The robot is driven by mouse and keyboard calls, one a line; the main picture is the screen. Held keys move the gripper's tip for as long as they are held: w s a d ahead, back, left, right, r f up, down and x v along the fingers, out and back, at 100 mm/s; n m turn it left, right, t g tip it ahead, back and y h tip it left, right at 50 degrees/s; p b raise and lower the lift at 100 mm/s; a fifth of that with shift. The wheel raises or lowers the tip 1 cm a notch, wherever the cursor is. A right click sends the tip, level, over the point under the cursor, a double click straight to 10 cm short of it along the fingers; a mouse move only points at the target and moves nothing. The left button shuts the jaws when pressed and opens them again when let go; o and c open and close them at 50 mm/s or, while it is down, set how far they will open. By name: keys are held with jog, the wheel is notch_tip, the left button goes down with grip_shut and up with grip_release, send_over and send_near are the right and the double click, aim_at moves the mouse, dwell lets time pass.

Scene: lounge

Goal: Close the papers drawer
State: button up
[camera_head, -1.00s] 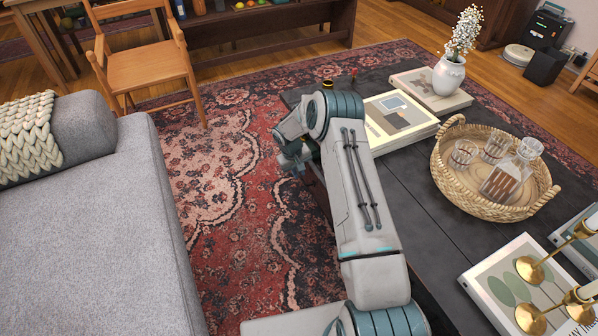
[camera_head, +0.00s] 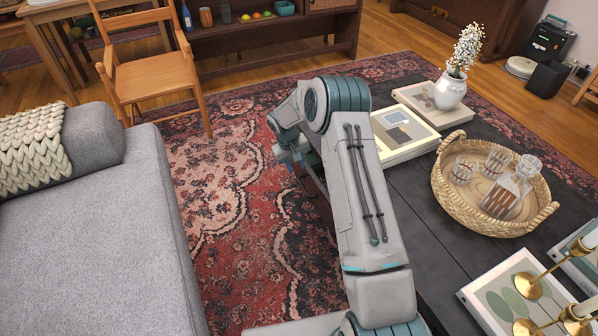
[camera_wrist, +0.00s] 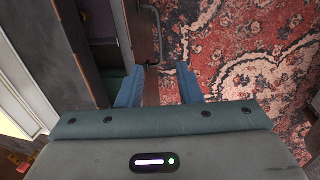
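The drawer (camera_wrist: 143,45) shows in the wrist view as a dark brown front panel, standing out from the dark coffee table (camera_head: 425,205), so it is open. A thin dark handle (camera_wrist: 158,30) is on the panel's rug side. The drawer's inside is dark, and I cannot make out papers in it. My gripper (camera_wrist: 160,85) has its two blue fingers apart, with the panel's near part showing between them. I cannot tell whether either finger touches it. In the head view my arm hides most of the drawer and the fingers.
A grey sofa (camera_head: 90,240) stands at the left, with red patterned rug (camera_head: 225,215) between it and the table. On the table are a woven tray (camera_head: 446,190), books (camera_head: 398,140) and a white vase (camera_head: 450,92). A wooden chair (camera_head: 150,75) stands behind.

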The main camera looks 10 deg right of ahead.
jog(key=shift+a+r, duration=0.2)
jog(key=shift+r, duration=0.9)
jog(key=shift+c, duration=0.3)
